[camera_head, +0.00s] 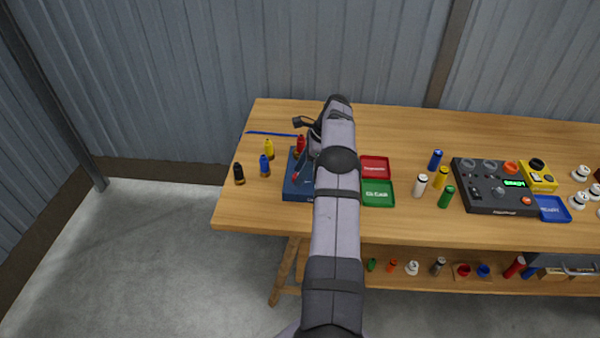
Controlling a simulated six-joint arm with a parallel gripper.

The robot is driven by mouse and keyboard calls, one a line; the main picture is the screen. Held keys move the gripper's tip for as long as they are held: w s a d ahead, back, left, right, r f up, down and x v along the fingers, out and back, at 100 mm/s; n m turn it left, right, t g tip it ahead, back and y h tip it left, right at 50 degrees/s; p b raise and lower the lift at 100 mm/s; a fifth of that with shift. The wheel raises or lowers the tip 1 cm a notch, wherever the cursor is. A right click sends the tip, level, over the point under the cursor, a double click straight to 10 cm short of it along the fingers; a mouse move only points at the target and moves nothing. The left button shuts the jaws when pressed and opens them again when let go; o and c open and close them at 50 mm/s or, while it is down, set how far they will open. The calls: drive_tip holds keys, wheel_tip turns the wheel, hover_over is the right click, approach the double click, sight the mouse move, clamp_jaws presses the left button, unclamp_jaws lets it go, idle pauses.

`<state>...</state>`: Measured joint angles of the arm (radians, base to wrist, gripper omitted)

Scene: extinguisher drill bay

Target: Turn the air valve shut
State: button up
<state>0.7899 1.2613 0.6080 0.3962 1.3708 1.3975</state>
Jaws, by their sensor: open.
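A blue stand (296,190) is on the left part of the wooden table, partly covered by my arm. A red part (301,145) shows at its upper side; I cannot tell whether it belongs to the stand. I cannot make out the air valve clearly; it may be on the stand behind my arm. My gripper (312,150) is small and mostly hidden by my forearm. It is open, over or beside the blue stand, and I cannot tell whether it touches anything.
Yellow (269,149), blue (265,166) and black (239,174) small cylinders stand left of the stand. Red (375,167) and green (378,194) trays lie to its right. Farther right are more cylinders and a dark control box (490,195). The table's back strip is mostly clear.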

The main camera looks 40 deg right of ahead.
sight(306, 181)
drive_tip(key=v, duration=0.6)
drive_tip(key=shift+r, duration=0.4)
drive_tip(key=shift+s+d, duration=0.1)
drive_tip(key=shift+d, duration=0.05)
drive_tip(key=s+a+r+n+g+h, duration=0.1)
drive_tip(key=a+r+n, duration=0.1)
drive_tip(key=a+n, duration=0.65)
drive_tip(key=a+r+n+g+h, duration=0.1)
drive_tip(key=a+r+n, duration=0.25)
drive_tip(key=a, duration=1.05)
drive_tip(key=s+a+f+n, duration=0.1)
drive_tip(key=s+a+n, duration=0.3)
drive_tip(key=s, duration=0.3)
drive_tip(key=s+a+f+n+h, duration=0.1)
drive_tip(key=s+a+f+n, duration=0.1)
drive_tip(key=s+a+n, duration=0.3)
drive_tip(key=s+a+f+n, duration=0.2)
drive_tip(key=s+a+n, duration=0.2)
drive_tip(key=s, duration=0.6)
drive_tip(key=shift+s+a+f+n+g+h+b, duration=0.15)
drive_tip(key=shift+s+a+n+g+h+b, duration=0.2)
drive_tip(key=shift+n, duration=0.25)
